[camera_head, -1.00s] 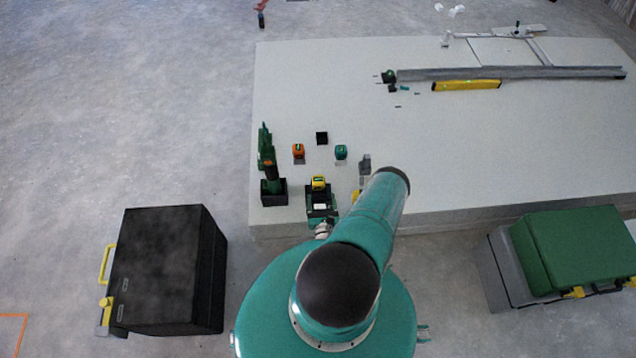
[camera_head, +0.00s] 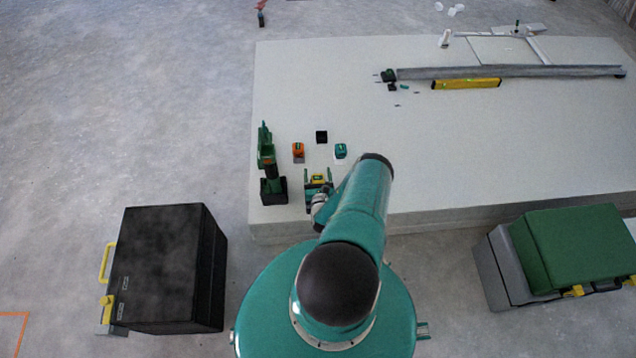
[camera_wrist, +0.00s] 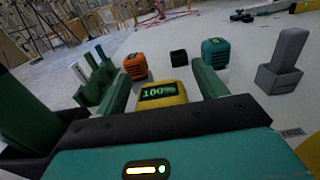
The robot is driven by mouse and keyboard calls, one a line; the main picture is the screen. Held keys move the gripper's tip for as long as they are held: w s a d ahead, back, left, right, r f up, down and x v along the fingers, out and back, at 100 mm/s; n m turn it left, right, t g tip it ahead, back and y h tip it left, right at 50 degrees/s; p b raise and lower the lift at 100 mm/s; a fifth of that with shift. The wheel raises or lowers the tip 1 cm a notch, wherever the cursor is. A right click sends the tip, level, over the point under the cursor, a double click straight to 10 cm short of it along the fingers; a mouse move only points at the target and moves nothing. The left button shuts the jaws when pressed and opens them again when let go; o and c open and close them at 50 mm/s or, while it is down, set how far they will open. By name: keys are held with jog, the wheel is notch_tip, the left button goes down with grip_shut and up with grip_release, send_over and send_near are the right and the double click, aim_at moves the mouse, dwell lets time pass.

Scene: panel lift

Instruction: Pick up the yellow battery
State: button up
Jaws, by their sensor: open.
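The yellow battery (camera_head: 318,178) sits near the front left of the white panel stack. In the wrist view the yellow battery (camera_wrist: 163,95) shows a green "100%" display and lies between my two fingers. My gripper (camera_head: 318,176) is open around it, one finger on each side. In the wrist view my gripper (camera_wrist: 162,88) has visible space beside the battery, and I cannot tell whether either finger touches it. The battery's lower part is hidden by the gripper body.
An orange battery (camera_head: 298,149), a teal battery (camera_head: 340,151) and a black block (camera_head: 321,137) stand just beyond. A green drill (camera_head: 267,165) stands close on the left. A grey upright tool (camera_wrist: 283,62) is on the right. The panel's middle (camera_head: 450,140) is clear.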

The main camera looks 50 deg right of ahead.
jog(key=c, duration=1.2)
jog(key=shift+o, duration=0.2)
jog(key=shift+r, duration=0.15)
jog(key=shift+r, duration=0.6)
jog(key=s+a+r, duration=0.9)
jog(key=a+r, duration=0.1)
jog(key=r, duration=0.1)
jog(key=shift+a+r, duration=0.25)
jog(key=shift+a, duration=0.05)
jog(key=shift+s, duration=0.1)
